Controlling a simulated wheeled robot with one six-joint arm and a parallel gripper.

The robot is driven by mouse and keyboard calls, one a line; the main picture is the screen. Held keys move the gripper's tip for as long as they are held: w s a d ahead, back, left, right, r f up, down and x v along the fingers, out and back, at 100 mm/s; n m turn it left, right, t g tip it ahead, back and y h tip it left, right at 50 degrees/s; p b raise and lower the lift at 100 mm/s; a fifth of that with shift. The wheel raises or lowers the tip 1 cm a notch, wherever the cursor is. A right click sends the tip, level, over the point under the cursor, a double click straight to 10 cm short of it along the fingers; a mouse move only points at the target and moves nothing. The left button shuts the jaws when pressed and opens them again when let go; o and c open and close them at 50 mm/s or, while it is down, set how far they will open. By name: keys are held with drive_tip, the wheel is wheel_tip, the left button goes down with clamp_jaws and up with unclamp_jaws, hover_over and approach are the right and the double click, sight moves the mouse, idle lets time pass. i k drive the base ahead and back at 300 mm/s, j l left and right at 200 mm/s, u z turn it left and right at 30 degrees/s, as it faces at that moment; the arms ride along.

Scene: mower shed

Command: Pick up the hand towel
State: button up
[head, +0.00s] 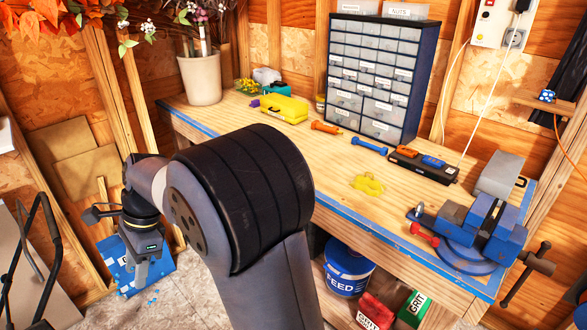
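No hand towel can be made out for certain. A bright yellow, folded-looking item (284,108) lies towards the back of the wooden workbench (315,160); it may be the towel. A smaller yellow crumpled piece (368,185) lies near the bench's middle. My gripper (141,280) hangs low at the left, off the bench and pointing down, well apart from both yellow things. It is in front of a blue item on the floor (112,275). Its fingertips are too small to read as open or shut. My arm fills the picture's centre and hides part of the bench.
A drawer cabinet (377,75) and a white plant pot (200,78) stand at the bench's back. A blue vise (488,228) is at the right end. Screwdrivers and a dark case lie between. A feed bucket (347,270) sits below. Small blue bits litter the floor.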

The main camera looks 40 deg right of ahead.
sight(371, 186)
drive_tip(key=i+z, duration=0.15)
drive_tip(key=z, duration=0.3)
drive_tip(key=i+z, duration=0.2)
drive_tip(key=z, duration=0.25)
drive_tip(key=i+z, duration=0.2)
drive_tip(key=z, duration=0.3)
drive_tip(key=i+j+z, duration=0.1)
drive_tip(key=z, duration=0.35)
drive_tip(key=i+z, duration=0.3)
drive_tip(key=z, duration=0.2)
drive_tip(key=i+j+z, duration=0.1)
drive_tip(key=i+z, duration=0.15)
drive_tip(key=z, duration=0.2)
